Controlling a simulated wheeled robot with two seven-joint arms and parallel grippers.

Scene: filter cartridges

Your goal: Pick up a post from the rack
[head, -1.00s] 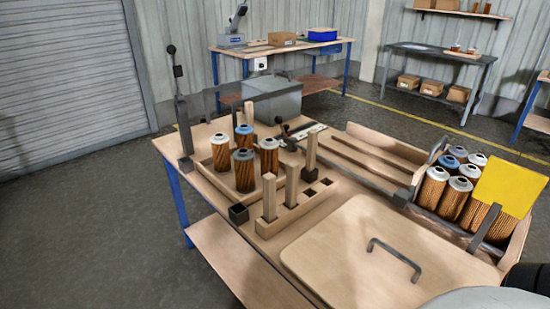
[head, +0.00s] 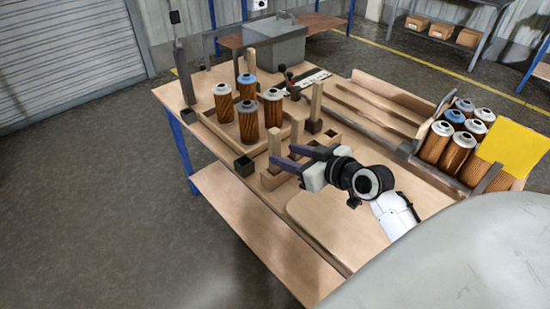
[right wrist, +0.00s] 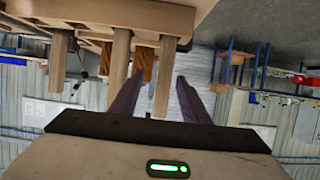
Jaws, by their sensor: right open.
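The wooden rack (head: 331,139) stands on the near table with square holes, some of them empty. Three upright wooden posts stand in it: the nearest post (head: 274,146), a middle post (head: 297,132) and a far post (head: 316,100). My right gripper (head: 284,156) is open and empty, its dark purple fingers pointing at the nearest post. In the right wrist view, one post (right wrist: 163,85) shows between the two fingers; I cannot tell how deep it sits there. Two other posts show to its left. The fingers partly hide the rack in the head view. My left gripper is not in view.
Several filter cartridges (head: 248,121) stand on a tray behind the posts. A small black square cup (head: 244,166) is left of the rack. A crate of cartridges with a yellow panel (head: 513,159) is at right. A flat wooden board (head: 330,222) lies in front.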

